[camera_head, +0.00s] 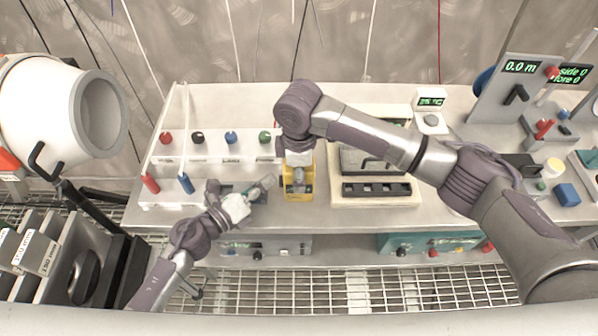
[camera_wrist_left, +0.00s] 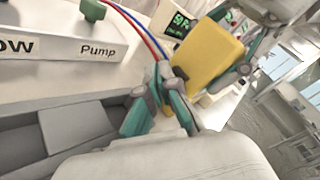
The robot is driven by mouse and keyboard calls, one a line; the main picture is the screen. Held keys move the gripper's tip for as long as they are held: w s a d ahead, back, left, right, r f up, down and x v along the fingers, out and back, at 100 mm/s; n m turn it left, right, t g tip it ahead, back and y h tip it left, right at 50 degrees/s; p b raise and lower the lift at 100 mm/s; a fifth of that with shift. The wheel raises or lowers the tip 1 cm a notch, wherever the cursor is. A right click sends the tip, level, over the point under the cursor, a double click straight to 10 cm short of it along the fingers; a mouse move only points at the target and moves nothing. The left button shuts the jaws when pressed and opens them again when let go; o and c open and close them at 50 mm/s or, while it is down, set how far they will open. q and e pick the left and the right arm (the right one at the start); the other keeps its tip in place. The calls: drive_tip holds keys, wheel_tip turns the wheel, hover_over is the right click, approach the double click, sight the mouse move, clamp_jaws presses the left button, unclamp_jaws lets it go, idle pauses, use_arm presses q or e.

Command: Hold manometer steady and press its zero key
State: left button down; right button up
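The manometer is the yellow-bodied instrument (camera_head: 298,187) on the bench, under my right gripper (camera_head: 298,160). In the left wrist view its yellow body (camera_wrist_left: 208,62) shows plain, with the teal fingers of my right gripper (camera_wrist_left: 240,58) around its upper part. My right gripper appears shut on it. My left gripper (camera_head: 268,182) is just left of the manometer, pointing at it. In the left wrist view the fingertips of my left gripper (camera_wrist_left: 163,82) are close together with nothing seen held, low beside the yellow body. The zero key is not distinguishable.
A white panel with coloured knobs, one labelled Pump (camera_wrist_left: 92,10), stands left of the manometer. Red and blue tubes (camera_wrist_left: 150,35) run down towards it. A cream tray (camera_head: 372,200) with dark slots is to its right. A small green-lit display (camera_head: 431,102) stands behind.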

sight(242, 191)
use_arm(q)
drive_tip(key=shift+d, duration=0.1)
idle(0.6)
drive_tip(key=shift+d, duration=0.35)
idle(0.4)
drive_tip(key=shift+a, duration=0.45)
drive_tip(key=shift+a, duration=3.05)
use_arm(e)
drive_tip(key=o, duration=1.4)
